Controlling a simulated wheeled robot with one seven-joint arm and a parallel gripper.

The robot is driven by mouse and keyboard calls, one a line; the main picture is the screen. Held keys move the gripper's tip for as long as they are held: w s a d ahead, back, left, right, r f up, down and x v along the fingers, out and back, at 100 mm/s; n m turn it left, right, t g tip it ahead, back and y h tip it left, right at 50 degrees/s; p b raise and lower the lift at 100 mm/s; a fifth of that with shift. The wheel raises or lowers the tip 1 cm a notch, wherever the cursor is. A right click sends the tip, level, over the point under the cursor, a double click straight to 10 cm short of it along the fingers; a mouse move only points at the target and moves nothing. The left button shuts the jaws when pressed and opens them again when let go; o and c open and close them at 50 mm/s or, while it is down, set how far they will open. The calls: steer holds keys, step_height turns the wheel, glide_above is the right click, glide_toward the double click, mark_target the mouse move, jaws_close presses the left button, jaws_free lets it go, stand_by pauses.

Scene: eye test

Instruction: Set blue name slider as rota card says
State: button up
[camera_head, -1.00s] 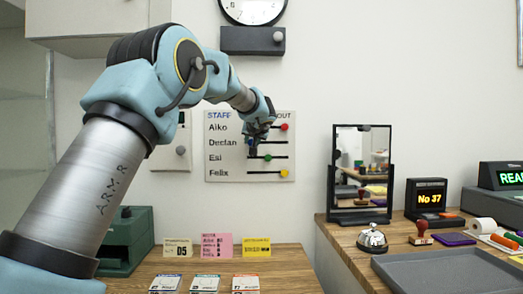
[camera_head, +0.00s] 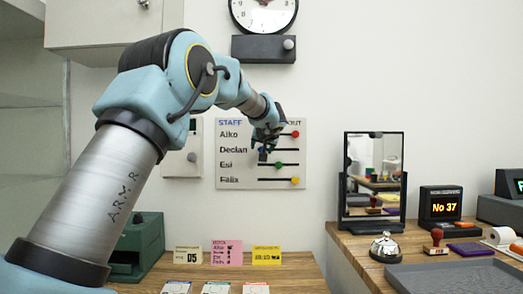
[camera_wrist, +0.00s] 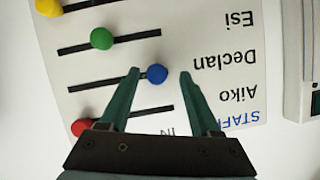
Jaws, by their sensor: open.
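The staff board (camera_head: 225,180) hangs on the wall with one slot per name. The blue slider knob (camera_wrist: 157,74) is at the name-side end of Declan's slot; the wrist view shows the board upside down. My gripper (camera_wrist: 159,73) is open, one finger on each side of the blue knob, with a visible gap to each. In the head view my gripper (camera_head: 266,142) is in front of the board and partly hides that row. The pink rota card (camera_head: 228,253) stands on the desk below; its marks are too small to read surely.
The red knob (camera_wrist: 82,127) is at its slot's far end, near one finger. The green knob (camera_wrist: 101,39) is part way along its slot, the yellow knob (camera_wrist: 49,6) at the far end. A wall box (camera_head: 181,165) hangs left of the board.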

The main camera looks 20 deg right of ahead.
steer(key=b+v, duration=0.3)
steer(key=v, duration=0.7)
steer(key=shift+s, duration=0.1)
steer(key=shift+a, duration=0.1)
steer(key=s+a+f+n+g+y+p, duration=0.1)
steer(key=a+f+g+y+p, duration=0.15)
steer(key=a+f, duration=0.85)
steer(key=a+f+n+g+y+p, duration=0.1)
steer(key=a+f+g+y+p, duration=0.2)
steer(key=a+f, duration=0.8)
steer(key=s+a+f+n+g+p, duration=0.2)
steer(key=s+a+f, duration=0.1)
steer(key=s+a, duration=0.7)
steer(key=s+a+f+n+g+h+p, duration=0.1)
steer(key=s+a+f+g+p, duration=0.2)
steer(key=s+a, duration=0.7)
steer(key=shift+a+f+n+g, duration=0.4)
steer(key=shift+a+f, duration=0.15)
steer(key=shift+a, duration=0.3)
